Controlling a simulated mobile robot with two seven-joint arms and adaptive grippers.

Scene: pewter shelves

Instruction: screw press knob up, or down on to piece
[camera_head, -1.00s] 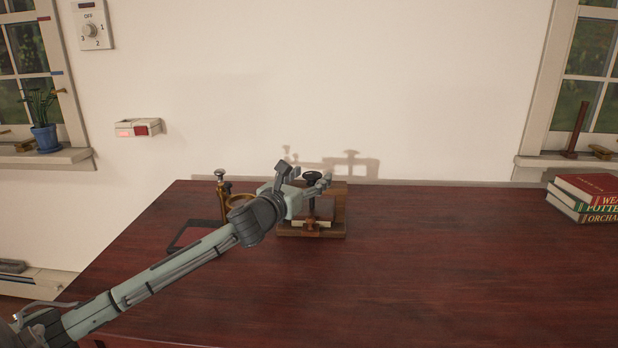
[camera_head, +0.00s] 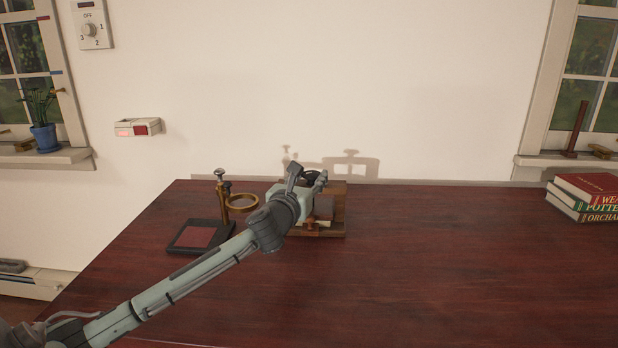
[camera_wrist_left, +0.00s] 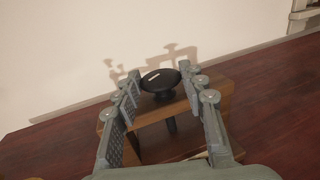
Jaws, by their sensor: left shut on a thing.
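The wooden press (camera_head: 340,213) stands on the dark red table near the wall. Its round black knob (camera_wrist_left: 161,82), with a small pale mark on top, shows in the left wrist view at the head of a dark screw. My left gripper (camera_wrist_left: 160,75) has its two fingers on either side of the knob and is shut on it. In the head view the gripper (camera_head: 318,179) covers much of the press and knob. A pale piece (camera_head: 323,223) shows low in the press, partly hidden by my arm. My right gripper is not in view.
A stand with a brass ring (camera_head: 243,202) and a black base with a red pad (camera_head: 185,247) is left of the press, close to my arm. Books (camera_head: 590,200) are stacked at the right. The table between press and books is clear.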

